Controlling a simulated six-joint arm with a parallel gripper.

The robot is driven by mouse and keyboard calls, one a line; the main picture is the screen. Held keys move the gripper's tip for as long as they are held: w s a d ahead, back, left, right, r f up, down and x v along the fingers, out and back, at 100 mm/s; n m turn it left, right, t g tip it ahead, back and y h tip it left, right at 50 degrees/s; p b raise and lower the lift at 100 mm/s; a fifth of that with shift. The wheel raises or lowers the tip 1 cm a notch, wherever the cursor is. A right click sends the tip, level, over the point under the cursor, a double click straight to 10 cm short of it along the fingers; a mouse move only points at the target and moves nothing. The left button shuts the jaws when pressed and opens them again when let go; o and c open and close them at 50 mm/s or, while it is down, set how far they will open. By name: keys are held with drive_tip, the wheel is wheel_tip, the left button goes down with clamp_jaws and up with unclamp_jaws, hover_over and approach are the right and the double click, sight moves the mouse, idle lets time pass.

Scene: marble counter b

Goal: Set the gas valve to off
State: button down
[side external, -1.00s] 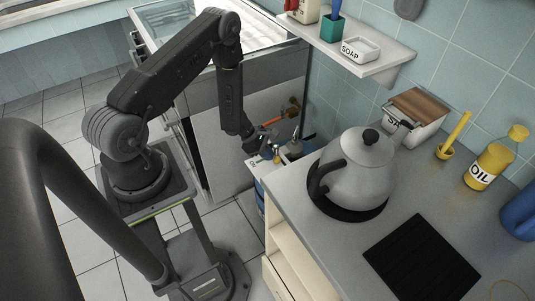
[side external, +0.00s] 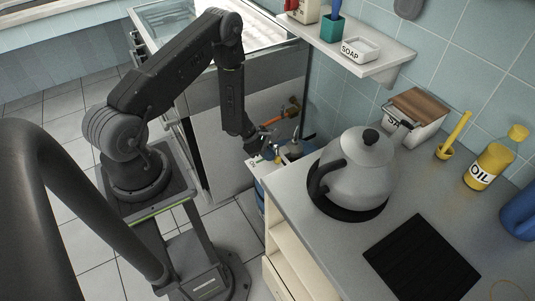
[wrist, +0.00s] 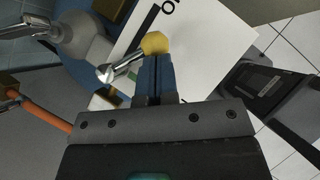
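The gas valve shows in the wrist view as a metal lever (wrist: 122,63) with a yellow knob (wrist: 155,43) at its end, beside a grey fitting (wrist: 84,38). A white sign (wrist: 205,32) with partly visible black lettering lies behind it. The lever also shows small in the side external view (side external: 277,153). My gripper (wrist: 155,62) has its two narrow fingers together, with only a thin line between them. Its tips are right by the yellow knob; I cannot tell whether they touch it. In the side view my gripper (side external: 266,142) is over the white sign.
An orange hose (wrist: 45,112) runs close by on the left. A blue gas cylinder (wrist: 75,78) is under the valve. In the side view the grey counter (side external: 325,240) with a kettle (side external: 362,170) stands right of my gripper. A shelf (side external: 350,62) is above.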

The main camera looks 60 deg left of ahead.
drive_tip(key=shift+w+d, duration=0.15)
drive_tip(key=shift+d, duration=0.15)
drive_tip(key=shift+w+d, duration=0.6)
drive_tip(key=shift+d, duration=0.15)
drive_tip(key=shift+w, duration=0.2)
drive_tip(key=shift+a, duration=0.1)
